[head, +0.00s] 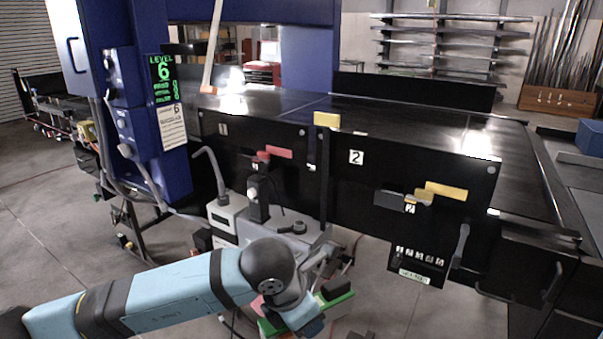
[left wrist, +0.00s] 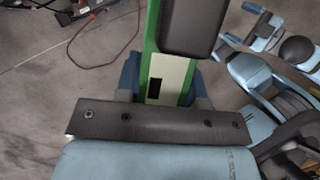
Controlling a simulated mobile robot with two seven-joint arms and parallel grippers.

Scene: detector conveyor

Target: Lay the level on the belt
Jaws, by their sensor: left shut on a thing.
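My left gripper (head: 303,312) is low in front of the conveyor, below belt height. In the left wrist view its blue fingers (left wrist: 166,88) are shut on the green level, one on each side. The level (left wrist: 153,40) is green with a pale face and a small dark window; a dark grey block covers part of its upper end. In the head view only green parts of the level (head: 338,304) show beside my gripper and wrist. The black belt (head: 395,112) runs across the back and looks bare. My right gripper is not seen.
Black side panels marked 1 and 2 (head: 356,157) face me below the belt. A yellow block (head: 327,120) stands at the belt's near edge. A blue detector housing (head: 150,60) is at left. Grey equipment boxes (head: 228,213) stand on the floor behind my left arm.

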